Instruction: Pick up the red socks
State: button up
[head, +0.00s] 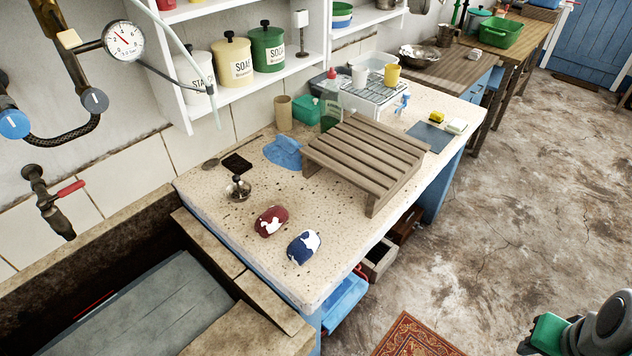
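The red socks (270,220) are a rolled dark red ball with white patches. They lie on the speckled stone worktop (330,210), near its front left part, in the head view. A rolled blue and white pair of socks (304,247) lies just to their right and nearer the front edge. Part of my arm shows at the lower right corner, with a green and dark end that seems to be my gripper (550,332). It is over the floor, well to the right of the socks and apart from them. Its fingers cannot be made out.
A slatted wooden rack (365,160) stands behind the socks. The stone trough (115,245) is at the left.

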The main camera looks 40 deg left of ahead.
aim_at(271, 219)
jog(key=i, duration=0.85)
jog(key=u, duration=3.35)
jog(key=i, duration=0.5)
jog(key=u, duration=0.05)
